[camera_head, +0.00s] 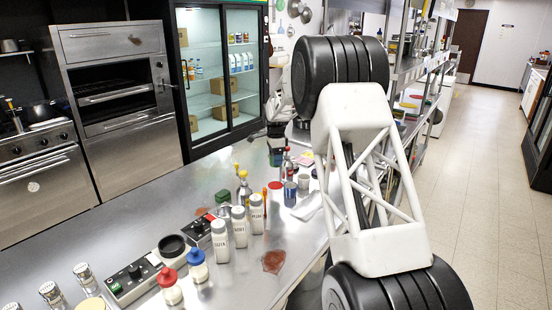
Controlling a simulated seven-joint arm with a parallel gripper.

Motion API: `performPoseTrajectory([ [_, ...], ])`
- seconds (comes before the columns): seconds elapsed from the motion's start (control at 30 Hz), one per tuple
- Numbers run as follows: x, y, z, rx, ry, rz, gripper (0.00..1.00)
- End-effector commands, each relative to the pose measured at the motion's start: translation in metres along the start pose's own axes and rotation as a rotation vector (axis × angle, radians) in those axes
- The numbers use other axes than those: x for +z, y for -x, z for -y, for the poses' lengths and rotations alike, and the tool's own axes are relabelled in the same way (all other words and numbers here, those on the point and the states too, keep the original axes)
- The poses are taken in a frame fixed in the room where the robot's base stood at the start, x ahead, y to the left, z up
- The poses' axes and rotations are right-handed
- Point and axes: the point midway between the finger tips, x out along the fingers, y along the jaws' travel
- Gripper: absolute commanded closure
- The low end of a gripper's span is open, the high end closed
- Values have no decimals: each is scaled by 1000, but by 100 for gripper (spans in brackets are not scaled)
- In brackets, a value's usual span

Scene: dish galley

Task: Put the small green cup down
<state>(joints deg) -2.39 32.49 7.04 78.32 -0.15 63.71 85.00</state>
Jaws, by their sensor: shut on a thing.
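My gripper (277,147) is small in the picture, above the far part of the steel counter (225,180), pointing down. It is shut on a small dark green thing (276,159), which I take to be the small green cup; only a little of it shows. I cannot tell exactly how far its base is above the counter.
Close by stand a blue-grey can (290,195), a grey-green cup-like thing (303,182) and several bottles. White shakers (239,227), a green block (222,197) and red- and blue-topped bottles (197,266) stand nearer. A brown patch (273,261) lies front right.

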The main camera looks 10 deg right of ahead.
Motion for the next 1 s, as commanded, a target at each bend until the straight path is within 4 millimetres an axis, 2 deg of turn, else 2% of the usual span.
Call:
performPoseTrajectory([
  [0.27, -2, 0, -6, -1, 7, -1, 72],
  [0.47, -9, -1, -23, 0, 27, -6, 72],
  [0.67, -18, -3, -52, 0, 65, -13, 72],
  [1.0, -35, -12, -114, 5, 142, -27, 72],
])
